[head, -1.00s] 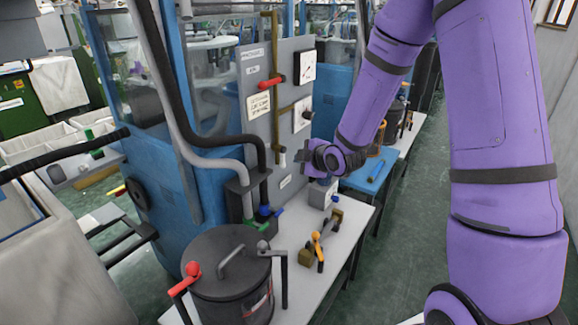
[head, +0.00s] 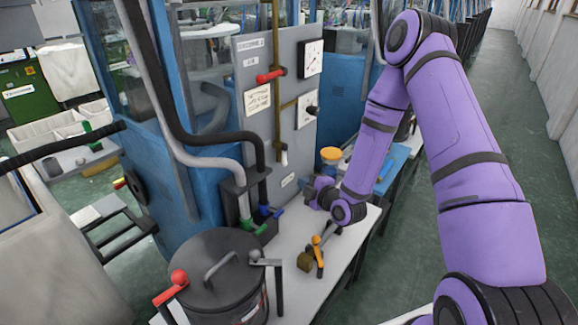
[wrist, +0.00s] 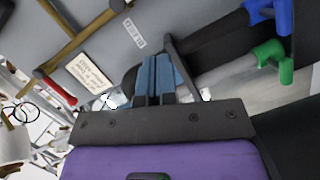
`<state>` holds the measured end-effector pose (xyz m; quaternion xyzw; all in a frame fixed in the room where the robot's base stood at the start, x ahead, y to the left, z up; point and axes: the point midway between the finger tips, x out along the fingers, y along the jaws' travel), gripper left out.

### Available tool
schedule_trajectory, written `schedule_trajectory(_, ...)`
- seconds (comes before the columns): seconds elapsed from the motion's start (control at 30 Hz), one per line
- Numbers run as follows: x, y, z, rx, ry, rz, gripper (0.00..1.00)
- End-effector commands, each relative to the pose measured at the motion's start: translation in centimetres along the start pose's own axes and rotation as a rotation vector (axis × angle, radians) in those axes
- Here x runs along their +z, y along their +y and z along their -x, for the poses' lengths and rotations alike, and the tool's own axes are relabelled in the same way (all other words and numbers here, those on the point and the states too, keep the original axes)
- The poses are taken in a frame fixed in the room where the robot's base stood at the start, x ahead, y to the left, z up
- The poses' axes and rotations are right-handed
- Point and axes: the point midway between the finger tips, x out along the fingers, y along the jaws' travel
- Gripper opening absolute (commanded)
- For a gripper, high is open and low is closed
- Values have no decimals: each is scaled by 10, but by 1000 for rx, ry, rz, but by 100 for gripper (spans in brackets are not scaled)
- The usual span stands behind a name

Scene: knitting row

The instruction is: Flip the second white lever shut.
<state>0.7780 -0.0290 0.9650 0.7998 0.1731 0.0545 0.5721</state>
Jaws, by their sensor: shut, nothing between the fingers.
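My gripper (head: 309,194) is low in front of the grey panel, near the back of the white table. The wrist view shows its blue fingers (wrist: 155,78) together, with nothing between them. A dark rod ending in a white knob (wrist: 207,95), which looks like a white lever, is just right of the fingers. Another small white shape (wrist: 110,99) is at their left, partly hidden by the gripper body. I cannot tell which is the second lever, nor whether the fingers touch either. In the head view, my gripper and arm hide this spot.
The grey panel (head: 262,115) carries a red-handled valve (head: 270,76) on a brass pipe. Green (wrist: 272,58) and blue (wrist: 275,15) valve handles are at the right in the wrist view.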

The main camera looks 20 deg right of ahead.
Motion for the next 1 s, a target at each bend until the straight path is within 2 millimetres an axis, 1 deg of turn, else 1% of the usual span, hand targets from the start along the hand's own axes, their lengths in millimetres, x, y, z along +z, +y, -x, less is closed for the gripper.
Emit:
schedule_trajectory(0.37, 0, -1, 0, 8, 1, 3, 0)
schedule_trajectory(0.53, 0, -1, -7, 8, 2, 2, 0)
schedule_trajectory(0.67, 0, -1, -23, 8, 2, 2, 0)
schedule_trajectory(1.0, 0, -1, -87, 8, 2, 1, 0)
